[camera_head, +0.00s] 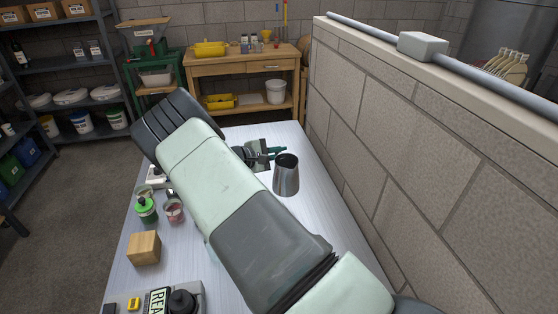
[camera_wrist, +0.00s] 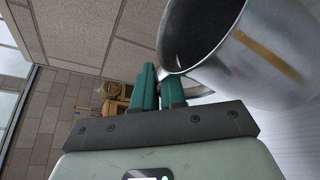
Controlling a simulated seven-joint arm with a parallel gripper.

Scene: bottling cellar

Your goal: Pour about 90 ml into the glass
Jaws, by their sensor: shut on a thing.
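A metal jug (camera_head: 287,178) stands out beside my arm over the right part of the white table, close to upright, with its dark mouth facing up. In the wrist view the jug (camera_wrist: 270,55) fills the upper right, and its inside looks dark, so I cannot tell the liquid level. My gripper (camera_head: 277,151) has green fingers, and they are closed on the jug's handle side; the fingers also show in the wrist view (camera_wrist: 160,90). I cannot make out the glass for sure; my arm hides the middle of the table.
On the table's left are a green-topped bottle (camera_head: 146,210), a small jar with reddish contents (camera_head: 174,212), a wooden block (camera_head: 144,249) and a device with a black knob (camera_head: 183,303). A block wall (camera_head: 400,130) runs close along the right side. A wooden bench (camera_head: 245,70) stands behind.

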